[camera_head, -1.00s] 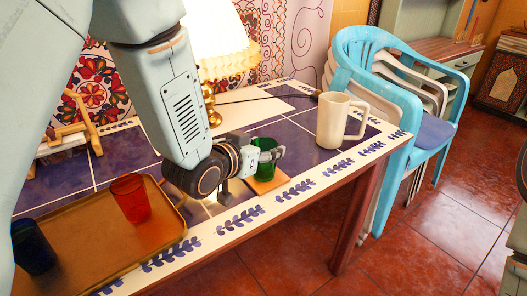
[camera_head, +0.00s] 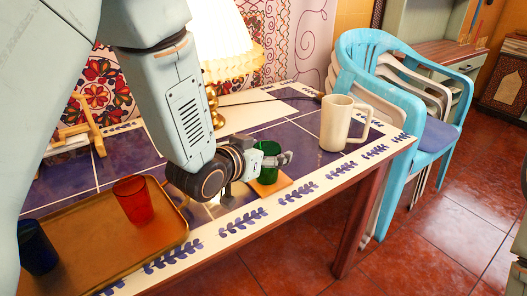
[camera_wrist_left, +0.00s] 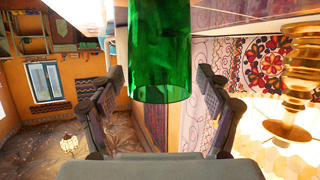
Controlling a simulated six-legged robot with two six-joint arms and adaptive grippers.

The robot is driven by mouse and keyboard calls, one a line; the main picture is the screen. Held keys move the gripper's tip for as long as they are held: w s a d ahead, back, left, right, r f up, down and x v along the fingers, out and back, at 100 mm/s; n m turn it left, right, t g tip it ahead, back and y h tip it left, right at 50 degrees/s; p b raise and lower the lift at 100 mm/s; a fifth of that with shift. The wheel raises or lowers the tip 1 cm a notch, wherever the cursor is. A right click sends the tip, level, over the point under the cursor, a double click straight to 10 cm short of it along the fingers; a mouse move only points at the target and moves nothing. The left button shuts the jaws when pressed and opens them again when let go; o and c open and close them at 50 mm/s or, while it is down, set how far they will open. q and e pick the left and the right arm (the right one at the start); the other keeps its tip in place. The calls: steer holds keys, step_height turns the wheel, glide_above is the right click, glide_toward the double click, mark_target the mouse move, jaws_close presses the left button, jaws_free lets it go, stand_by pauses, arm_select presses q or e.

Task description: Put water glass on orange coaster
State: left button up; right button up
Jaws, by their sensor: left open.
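A green water glass (camera_head: 268,174) stands upright, apparently on the orange coaster (camera_head: 284,190) near the table's front edge. The front part of the coaster shows; the rest is hidden by the glass and gripper. My left gripper (camera_head: 276,159) is at the glass, its fingers open on either side of it. In the left wrist view, the green glass (camera_wrist_left: 160,60) lies between the two spread fingers (camera_wrist_left: 160,92), with a visible gap on each side. My right gripper is not in view.
A brown tray (camera_head: 90,245) holds a red glass (camera_head: 133,200) and a dark blue glass (camera_head: 36,248) at the left. A cream mug (camera_head: 335,124) stands right of the gripper. A lit lamp (camera_head: 222,55) stands behind my arm. Blue chairs (camera_head: 375,60) stand beyond the table.

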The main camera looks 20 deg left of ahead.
arm_select(q)
steer(key=shift+r, duration=0.25)
steer(key=p+v, duration=1.1)
steer(key=v, duration=0.1)
steer(key=shift+p, duration=0.3)
